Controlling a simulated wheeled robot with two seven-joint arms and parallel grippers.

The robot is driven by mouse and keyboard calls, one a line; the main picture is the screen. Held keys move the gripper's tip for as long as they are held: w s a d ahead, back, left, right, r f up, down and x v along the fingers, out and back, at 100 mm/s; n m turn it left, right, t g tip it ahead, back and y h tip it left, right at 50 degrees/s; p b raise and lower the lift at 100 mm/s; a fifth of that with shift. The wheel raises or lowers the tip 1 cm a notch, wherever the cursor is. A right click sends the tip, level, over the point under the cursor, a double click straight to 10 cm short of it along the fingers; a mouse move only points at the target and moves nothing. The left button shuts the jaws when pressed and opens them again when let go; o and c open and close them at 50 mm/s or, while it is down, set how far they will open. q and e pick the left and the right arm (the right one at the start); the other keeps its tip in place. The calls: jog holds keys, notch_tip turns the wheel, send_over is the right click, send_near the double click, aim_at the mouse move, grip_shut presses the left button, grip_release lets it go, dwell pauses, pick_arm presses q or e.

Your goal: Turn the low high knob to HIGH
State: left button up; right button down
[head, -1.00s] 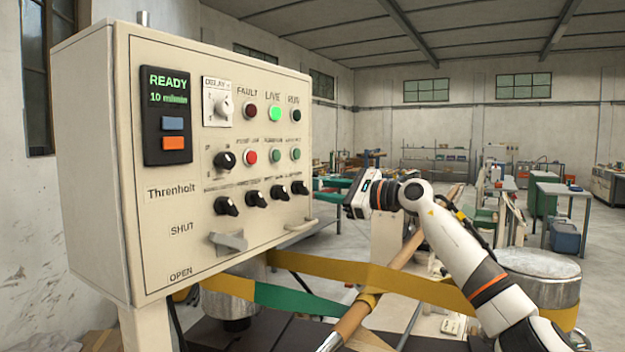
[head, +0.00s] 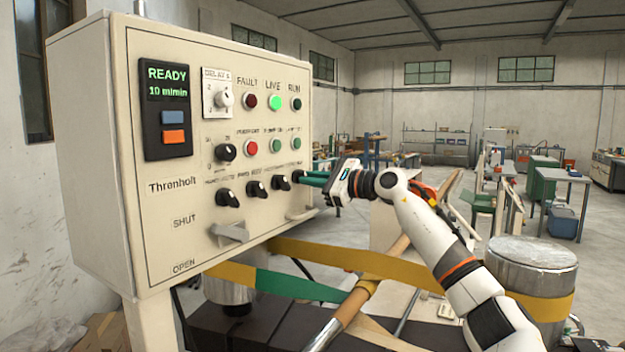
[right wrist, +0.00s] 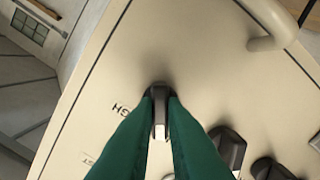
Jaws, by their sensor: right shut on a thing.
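The control box (head: 215,250) has a row of black pointer knobs. The low high knob (head: 297,175) is at the right end of this row, mostly hidden by my fingers. In the right wrist view the knob (right wrist: 159,110) sits between the two green fingertips, and printed letters ending in GH show beside it. Its lighter face points toward the bottom of that picture. My right gripper (head: 304,178) reaches in from the right and is shut on the knob. My left gripper is out of view.
Other black knobs (head: 257,189) sit close to the left in the same row. A handle (head: 300,214) juts out just below. A grey lever (head: 229,233) is lower left. A yellow strap (head: 350,258) runs under the box.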

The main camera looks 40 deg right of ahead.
jog(key=shift+m+p, duration=4.25)
jog(key=shift+m, duration=2.65)
jog(key=c, duration=1.5)
grip_release()
